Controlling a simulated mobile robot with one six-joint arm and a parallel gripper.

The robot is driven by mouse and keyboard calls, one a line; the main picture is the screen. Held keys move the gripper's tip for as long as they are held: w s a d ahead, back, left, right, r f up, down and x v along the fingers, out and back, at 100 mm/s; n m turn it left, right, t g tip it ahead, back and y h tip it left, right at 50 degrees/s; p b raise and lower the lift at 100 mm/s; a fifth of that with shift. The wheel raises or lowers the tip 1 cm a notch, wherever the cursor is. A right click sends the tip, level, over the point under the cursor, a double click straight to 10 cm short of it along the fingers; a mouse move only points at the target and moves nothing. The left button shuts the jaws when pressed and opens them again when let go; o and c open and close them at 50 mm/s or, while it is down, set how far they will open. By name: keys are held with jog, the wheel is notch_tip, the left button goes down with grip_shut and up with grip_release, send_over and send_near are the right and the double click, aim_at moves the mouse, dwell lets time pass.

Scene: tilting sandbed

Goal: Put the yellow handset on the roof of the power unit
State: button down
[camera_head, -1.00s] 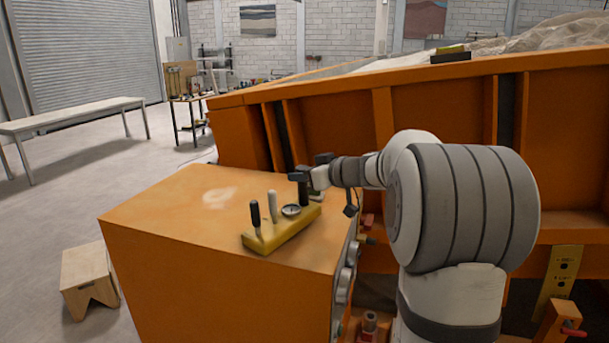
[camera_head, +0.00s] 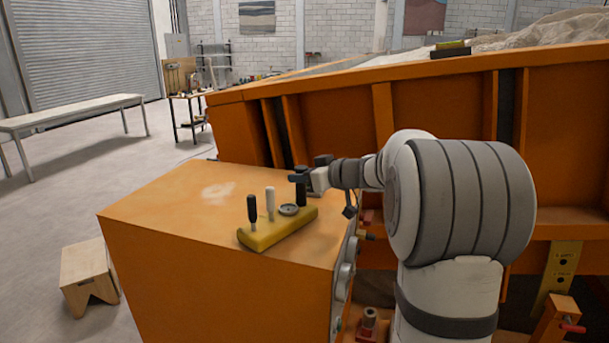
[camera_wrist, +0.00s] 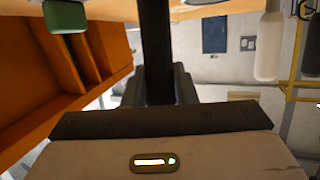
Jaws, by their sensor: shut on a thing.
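The yellow handset (camera_head: 275,232) has a long yellow base with a dial, a white lever and two black levers. It is over the orange roof of the power unit (camera_head: 160,215), near the right edge. Its base looks level and at the roof surface, but I cannot tell whether it is touching. My gripper (camera_head: 303,178) is shut on the black lever at the handset's far right end. In the wrist view a dark upright lever (camera_wrist: 157,50) stands between the jaws, and the white lever (camera_wrist: 268,45) shows to the right. The lever's lower end is partly hidden.
The orange sandbed wall (camera_head: 345,120) rises close behind the power unit. Gauges and fittings (camera_head: 345,270) stick out from the unit's right side. The roof's left part is clear. A wooden step stool (camera_head: 88,272) stands at the left on the floor.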

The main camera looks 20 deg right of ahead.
jog(key=shift+f, duration=0.3)
jog(key=c, duration=1.3)
grip_release()
jog(key=shift+o, duration=1.1)
